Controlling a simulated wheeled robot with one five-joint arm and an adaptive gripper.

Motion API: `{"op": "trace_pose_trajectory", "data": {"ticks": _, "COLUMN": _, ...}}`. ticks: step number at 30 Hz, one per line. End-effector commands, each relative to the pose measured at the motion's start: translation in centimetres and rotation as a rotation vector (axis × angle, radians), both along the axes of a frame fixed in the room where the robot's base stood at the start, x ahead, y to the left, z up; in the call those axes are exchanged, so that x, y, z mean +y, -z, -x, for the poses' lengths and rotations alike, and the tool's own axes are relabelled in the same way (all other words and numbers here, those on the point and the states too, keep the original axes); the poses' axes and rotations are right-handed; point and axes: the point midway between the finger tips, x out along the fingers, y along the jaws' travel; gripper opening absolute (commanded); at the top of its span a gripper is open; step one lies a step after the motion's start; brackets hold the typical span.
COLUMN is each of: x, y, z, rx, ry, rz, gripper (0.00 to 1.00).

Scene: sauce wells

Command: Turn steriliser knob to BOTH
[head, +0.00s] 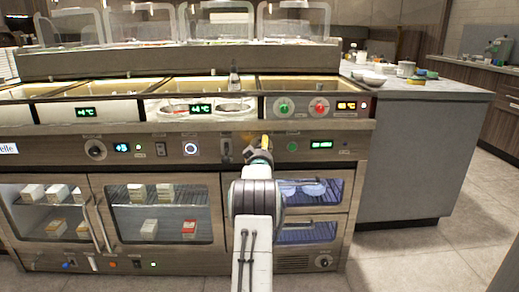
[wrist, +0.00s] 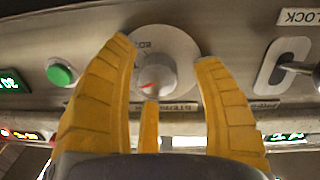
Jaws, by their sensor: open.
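The steriliser knob (wrist: 156,72) is a round grey dial on a pale disc in the wrist view, with a red mark on it. Lettering, only partly readable, sits above and below the disc. My gripper (wrist: 166,52) has yellow ribbed fingers, open, one at each side of the knob and a third showing below it. I cannot tell whether any finger touches the knob. In the head view my gripper (head: 264,141) is up against the control panel and hides the knob.
A green button (wrist: 60,73) and a slot with a lever (wrist: 287,66) flank the knob in the wrist view. In the head view, glass cabinet doors (head: 160,208) and drawers (head: 312,190) lie below the panel. Open floor (head: 430,255) is at right.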

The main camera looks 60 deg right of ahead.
Motion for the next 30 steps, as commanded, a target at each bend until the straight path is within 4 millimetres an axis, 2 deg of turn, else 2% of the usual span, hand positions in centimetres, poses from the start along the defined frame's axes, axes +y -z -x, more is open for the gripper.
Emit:
{"op": "trace_pose_trajectory", "data": {"ticks": 5, "x": 0.00, "y": -0.02, "z": 0.03, "rx": 0.000, "ry": 0.000, "rz": 0.000, "gripper": 0.60}}
{"op": "trace_pose_trajectory", "data": {"ticks": 6, "x": 0.00, "y": -0.02, "z": 0.03, "rx": 0.000, "ry": 0.000, "rz": 0.000, "gripper": 0.62}}
{"op": "trace_pose_trajectory", "data": {"ticks": 26, "x": 0.04, "y": -0.14, "z": -0.07, "rx": -0.001, "ry": -0.001, "rz": 0.003, "gripper": 0.04}}
{"op": "trace_pose_trajectory", "data": {"ticks": 30, "x": 0.06, "y": -0.23, "z": -0.10, "rx": -0.019, "ry": -0.002, "rz": -0.006, "gripper": 0.01}}
